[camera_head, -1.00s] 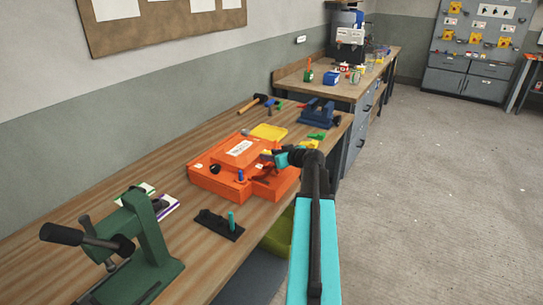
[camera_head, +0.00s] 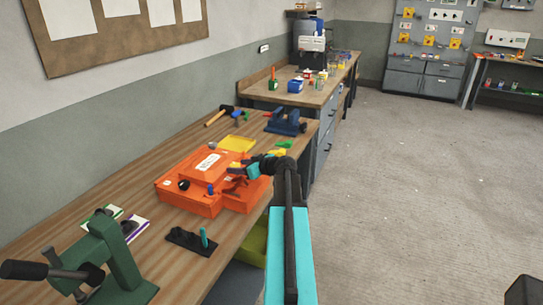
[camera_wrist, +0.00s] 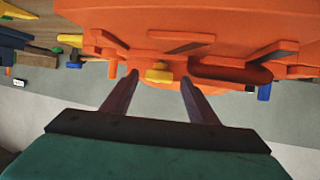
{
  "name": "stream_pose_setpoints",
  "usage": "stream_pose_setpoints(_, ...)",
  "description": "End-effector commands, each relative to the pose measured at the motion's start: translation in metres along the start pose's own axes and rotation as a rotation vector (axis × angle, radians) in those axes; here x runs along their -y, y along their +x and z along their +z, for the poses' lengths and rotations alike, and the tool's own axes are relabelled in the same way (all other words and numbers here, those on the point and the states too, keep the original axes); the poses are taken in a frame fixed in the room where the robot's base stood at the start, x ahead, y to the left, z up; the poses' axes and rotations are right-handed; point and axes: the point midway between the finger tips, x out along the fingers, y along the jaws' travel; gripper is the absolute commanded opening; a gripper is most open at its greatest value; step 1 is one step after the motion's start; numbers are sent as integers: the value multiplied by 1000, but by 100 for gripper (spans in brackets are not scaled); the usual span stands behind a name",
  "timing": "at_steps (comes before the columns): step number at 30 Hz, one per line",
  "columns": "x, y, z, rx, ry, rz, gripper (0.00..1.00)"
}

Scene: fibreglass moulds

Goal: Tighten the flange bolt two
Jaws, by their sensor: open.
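The orange mould (camera_head: 190,195) lies on the wooden bench, with a white label on top and a blue bolt (camera_head: 210,189) and a black knob (camera_head: 184,185) at its near side. My gripper (camera_head: 241,166) is at the mould's right side; my arm hides part of that side. In the wrist view the mould (camera_wrist: 230,18) fills the top. My gripper (camera_wrist: 159,82) is open there, its two fingers apart on either side of a yellow bolt head (camera_wrist: 158,73); contact cannot be told. A blue bolt (camera_wrist: 264,92) shows at right. I cannot tell which bolt is number two.
A green press (camera_head: 110,255) stands at the near left of the bench. A black plate with a teal pin (camera_head: 190,241) lies in front of the mould. A yellow tray (camera_head: 237,143), a hammer (camera_head: 217,115) and a blue vise (camera_head: 286,122) lie behind.

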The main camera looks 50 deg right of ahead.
Motion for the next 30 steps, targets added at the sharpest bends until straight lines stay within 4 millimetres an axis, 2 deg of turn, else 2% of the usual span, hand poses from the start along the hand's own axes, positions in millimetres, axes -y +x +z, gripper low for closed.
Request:
stream_pose_setpoints(5,-4,-1,-2,-3,-17,-39,54)
stream_pose_setpoints(13,-3,-26,1,-5,-17,-36,54)
stream_pose_setpoints(30,-6,-98,2,-5,-17,-34,54)
